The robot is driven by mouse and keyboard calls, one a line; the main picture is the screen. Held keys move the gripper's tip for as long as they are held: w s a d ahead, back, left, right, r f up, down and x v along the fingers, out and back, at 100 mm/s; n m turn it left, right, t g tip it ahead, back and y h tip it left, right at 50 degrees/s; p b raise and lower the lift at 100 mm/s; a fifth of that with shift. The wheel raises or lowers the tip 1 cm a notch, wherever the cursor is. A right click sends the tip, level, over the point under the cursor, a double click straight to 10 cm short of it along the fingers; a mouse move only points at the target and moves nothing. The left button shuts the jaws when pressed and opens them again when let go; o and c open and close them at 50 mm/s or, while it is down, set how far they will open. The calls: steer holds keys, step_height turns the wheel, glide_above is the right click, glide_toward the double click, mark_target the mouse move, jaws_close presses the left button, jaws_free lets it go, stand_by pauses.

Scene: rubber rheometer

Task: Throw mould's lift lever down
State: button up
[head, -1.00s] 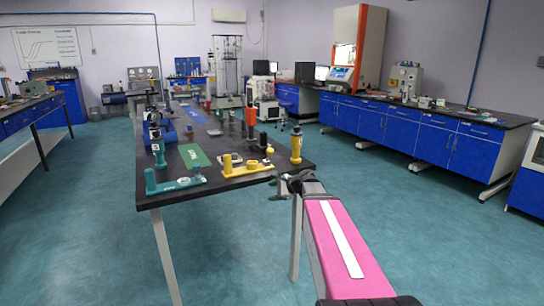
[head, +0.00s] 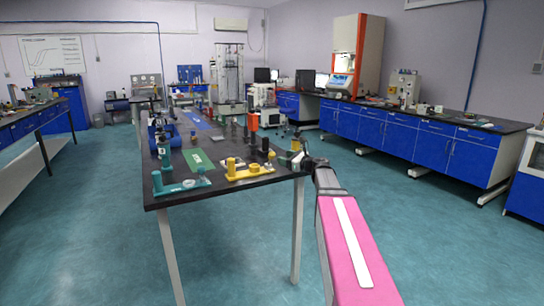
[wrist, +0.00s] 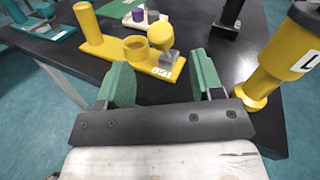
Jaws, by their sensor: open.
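I cannot single out the mould's lift lever for certain. A yellow fixture (head: 250,173) lies near the front edge of the dark bench; the wrist view shows its tall post, open round cup and round-topped knob (wrist: 161,38) on one flat base (wrist: 112,50). A thick upright yellow cylinder (wrist: 283,58) with a white label stands at the right of the wrist view; in the head view my gripper partly covers it. My gripper (head: 300,162) is open and empty at the bench's front right corner. Its green fingers (wrist: 162,85) point towards the yellow fixture, apart from it.
A teal fixture (head: 183,187) and a green mat (head: 198,160) lie left of the yellow fixture. The floor (head: 230,260) in front is clear.

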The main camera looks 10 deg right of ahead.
mark_target(274, 155)
steer(key=x, duration=0.8)
steer(key=shift+a, duration=0.15)
steer(key=shift+c, duration=0.2)
jaws_close()
